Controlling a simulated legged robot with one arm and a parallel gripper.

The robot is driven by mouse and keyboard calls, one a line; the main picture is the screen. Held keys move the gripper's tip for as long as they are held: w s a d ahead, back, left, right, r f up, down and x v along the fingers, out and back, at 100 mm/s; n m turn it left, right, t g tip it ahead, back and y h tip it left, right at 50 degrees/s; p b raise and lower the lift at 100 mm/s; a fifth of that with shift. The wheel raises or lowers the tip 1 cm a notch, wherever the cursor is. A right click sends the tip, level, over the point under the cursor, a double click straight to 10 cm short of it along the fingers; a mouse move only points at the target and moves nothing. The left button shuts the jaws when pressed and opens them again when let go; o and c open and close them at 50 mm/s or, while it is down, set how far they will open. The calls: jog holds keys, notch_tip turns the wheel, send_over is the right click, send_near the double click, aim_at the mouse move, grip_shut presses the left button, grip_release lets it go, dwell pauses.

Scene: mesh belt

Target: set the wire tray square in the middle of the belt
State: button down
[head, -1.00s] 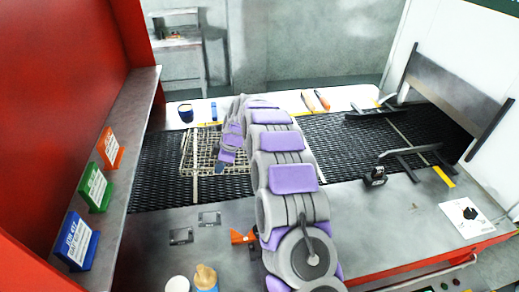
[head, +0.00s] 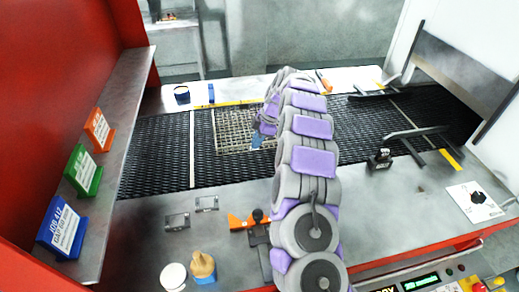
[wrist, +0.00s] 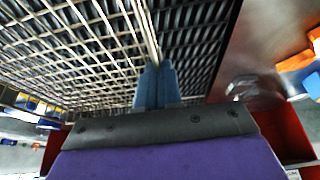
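The wire tray (head: 229,146), a pale wire grid, lies on the dark mesh belt (head: 160,150). In the head view its sides look roughly in line with the belt edges, and it sits nearer the far edge than the near one. My arm hides its right part. My gripper (head: 257,141) is at the tray's near right side. In the wrist view the tray's grid (wrist: 80,45) fills the upper left, and my gripper's blue fingertips (wrist: 158,72) are close together on its rim, seemingly holding it.
A pale line (head: 192,150) crosses the belt left of the tray. A blue cup (head: 182,95) stands on the far ledge. Dark brackets (head: 415,133) stand over the belt's right part. An orange-handled clamp (head: 245,221) lies on the near grey surface. The belt's left part is clear.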

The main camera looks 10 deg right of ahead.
aim_at(259, 149)
jog(key=shift+d+f, duration=0.1)
jog(key=shift+d, duration=0.3)
notch_tip(259, 149, down, 4)
jog(key=shift+a+r+b, duration=0.1)
jog(key=shift+r+b, duration=0.1)
jog(key=shift+b, duration=0.25)
jog(key=shift+r, duration=0.1)
jog(key=c, duration=1.3)
grip_release()
